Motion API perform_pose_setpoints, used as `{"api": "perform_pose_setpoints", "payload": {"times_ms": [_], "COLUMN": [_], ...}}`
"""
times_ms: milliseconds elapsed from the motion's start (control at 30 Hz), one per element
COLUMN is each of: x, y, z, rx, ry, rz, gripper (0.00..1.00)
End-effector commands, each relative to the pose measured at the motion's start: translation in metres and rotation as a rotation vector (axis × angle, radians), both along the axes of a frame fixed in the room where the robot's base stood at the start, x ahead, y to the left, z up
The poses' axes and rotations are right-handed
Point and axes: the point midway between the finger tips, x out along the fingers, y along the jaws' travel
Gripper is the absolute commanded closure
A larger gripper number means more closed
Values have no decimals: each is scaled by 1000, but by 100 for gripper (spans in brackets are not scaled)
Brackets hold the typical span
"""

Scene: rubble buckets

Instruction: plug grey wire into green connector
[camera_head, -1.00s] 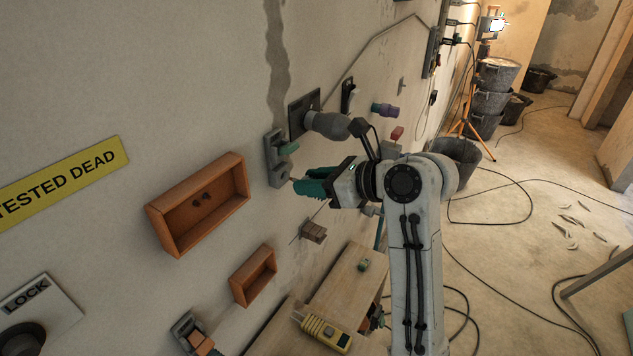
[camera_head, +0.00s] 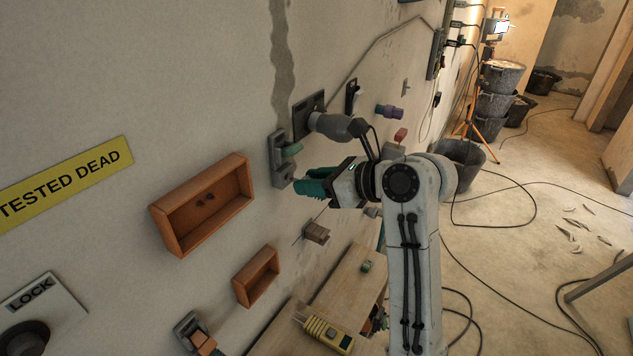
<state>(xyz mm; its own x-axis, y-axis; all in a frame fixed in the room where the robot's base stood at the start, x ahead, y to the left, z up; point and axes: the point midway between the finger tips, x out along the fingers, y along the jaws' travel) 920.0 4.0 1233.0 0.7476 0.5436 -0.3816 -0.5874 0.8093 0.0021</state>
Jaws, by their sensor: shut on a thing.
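The green connector (camera_head: 291,150) is a green piece on a grey plate fixed to the wall, left of the picture's middle. My gripper (camera_head: 298,187) has teal fingers. It is shut, just right of the lower end of that plate, with its fingertips pointing left at the wall. The grey wire is mostly hidden by the fingers, and only a small pale bit shows at their tips. I cannot tell whether it touches the connector.
Two open orange boxes, a larger one (camera_head: 162,232) and a smaller one (camera_head: 242,293), are on the wall at left. A brown terminal block (camera_head: 317,233) is below my gripper. A yellow tester (camera_head: 328,333) lies on a wooden board. Buckets (camera_head: 497,77) and cables are on the floor at right.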

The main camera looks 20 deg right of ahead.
Motion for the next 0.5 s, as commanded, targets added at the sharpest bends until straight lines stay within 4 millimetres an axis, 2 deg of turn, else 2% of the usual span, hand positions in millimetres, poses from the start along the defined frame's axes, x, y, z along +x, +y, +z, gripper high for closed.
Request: {"api": "perform_pose_setpoints", "payload": {"times_ms": [500], "x": [13], "y": [10], "z": [1], "rx": [0], "ry": [-1], "rz": [1], "gripper": [100]}}
